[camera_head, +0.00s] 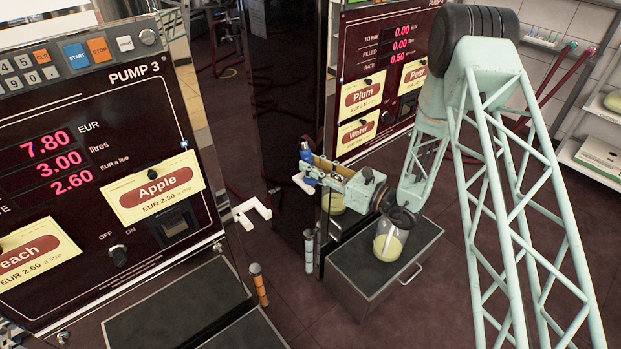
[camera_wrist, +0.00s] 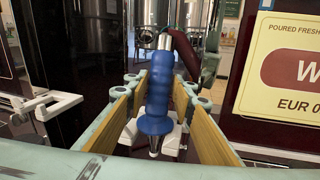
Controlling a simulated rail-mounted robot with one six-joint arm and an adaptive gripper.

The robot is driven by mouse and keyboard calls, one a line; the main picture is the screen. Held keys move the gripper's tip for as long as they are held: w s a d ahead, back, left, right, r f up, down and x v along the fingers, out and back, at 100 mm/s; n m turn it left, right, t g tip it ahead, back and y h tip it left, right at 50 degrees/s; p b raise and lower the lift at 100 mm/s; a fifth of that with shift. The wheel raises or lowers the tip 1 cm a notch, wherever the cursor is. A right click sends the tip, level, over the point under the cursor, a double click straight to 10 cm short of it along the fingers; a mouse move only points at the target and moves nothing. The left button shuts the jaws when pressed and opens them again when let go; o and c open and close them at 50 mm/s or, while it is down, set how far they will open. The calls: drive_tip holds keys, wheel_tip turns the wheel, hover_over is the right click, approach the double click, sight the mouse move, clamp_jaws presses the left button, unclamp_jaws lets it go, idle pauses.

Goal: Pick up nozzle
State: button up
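The nozzle (camera_wrist: 158,95) has a blue grip with a metal end above and a metal tip below. In the wrist view it stands nearly upright between the wood-lined fingers of my gripper (camera_wrist: 160,92), close to their tips. A finger lies on each side of it; I cannot tell whether both press on it. In the head view my gripper (camera_head: 325,168) points left, with a small blue part of the nozzle (camera_head: 307,156) at its tips. A dark red hose shows behind the nozzle in the wrist view.
Pump 3 (camera_head: 95,130) stands at the left, and another pump (camera_head: 385,60) stands behind my gripper. A jar (camera_head: 389,240) of pale yellow liquid stands on a grey box (camera_head: 365,280) below my wrist. White brackets (camera_head: 250,212) stick out near Pump 3. Dark floor is open between.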

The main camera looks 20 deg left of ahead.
drive_tip(key=shift+w+a, duration=0.2)
drive_tip(key=shift+a, duration=0.35)
drive_tip(key=c, duration=0.6)
drive_tip(key=shift+o, duration=0.2)
drive_tip(key=shift+r, duration=0.25)
